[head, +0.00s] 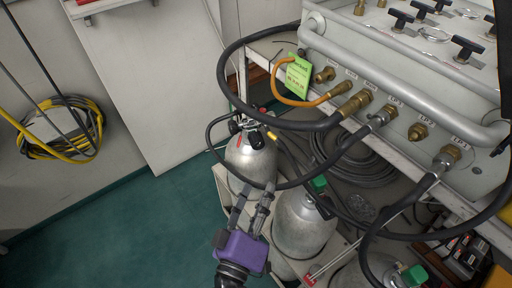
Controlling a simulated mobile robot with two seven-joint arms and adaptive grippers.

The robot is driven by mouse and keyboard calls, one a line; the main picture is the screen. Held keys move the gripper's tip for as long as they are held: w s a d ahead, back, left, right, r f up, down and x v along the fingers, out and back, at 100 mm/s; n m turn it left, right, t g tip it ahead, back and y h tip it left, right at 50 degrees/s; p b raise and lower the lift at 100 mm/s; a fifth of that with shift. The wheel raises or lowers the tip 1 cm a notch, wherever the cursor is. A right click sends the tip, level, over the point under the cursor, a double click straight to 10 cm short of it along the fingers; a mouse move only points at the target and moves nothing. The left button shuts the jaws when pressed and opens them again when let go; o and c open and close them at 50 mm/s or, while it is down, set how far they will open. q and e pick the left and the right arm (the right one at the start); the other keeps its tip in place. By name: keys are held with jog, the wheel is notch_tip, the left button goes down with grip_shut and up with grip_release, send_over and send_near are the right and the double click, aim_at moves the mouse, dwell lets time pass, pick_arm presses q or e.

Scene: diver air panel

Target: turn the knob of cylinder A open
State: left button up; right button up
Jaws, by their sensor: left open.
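Several grey gas cylinders stand below the panel, and I cannot read a letter on any of them. The back left cylinder (252,160) has a dark valve with a black knob (256,140) and a hose at its top. The middle cylinder (303,226) has a green knob (319,183) at its top. A third cylinder at the bottom right also has a green knob (414,275). My left gripper (255,192) is open and empty, its fingers in front of the back left cylinder's body, below its valve and left of the middle cylinder. My right gripper is not in view.
The panel (400,95) with brass fittings and a grey rail overhangs the cylinders at right. Black hoses (375,235) loop across the space near the cylinders. A coiled yellow and black hose (65,130) hangs on the left wall. The green floor (150,220) at left is clear.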

pick_arm(q)
jog(key=s+a+f+m+g+y, duration=0.3)
jog(key=s+a+f+m+g, duration=0.15)
jog(key=s+a+f, duration=0.5)
jog(key=s+a+f+m+g+y, duration=0.2)
jog(key=s+a+f+m+g, duration=0.4)
jog(key=s+f, duration=0.55)
jog(key=m+t+y, duration=0.2)
jog(key=m+t, duration=0.6)
jog(key=m, duration=1.4)
send_near(257, 146)
jog(key=x, duration=0.3)
jog(key=b+x, duration=0.1)
jog(key=x, duration=0.6)
jog(key=shift+w+a+f+b, duration=0.1)
jog(key=shift+w+f+b, duration=0.05)
jog(key=shift+w+b, duration=0.2)
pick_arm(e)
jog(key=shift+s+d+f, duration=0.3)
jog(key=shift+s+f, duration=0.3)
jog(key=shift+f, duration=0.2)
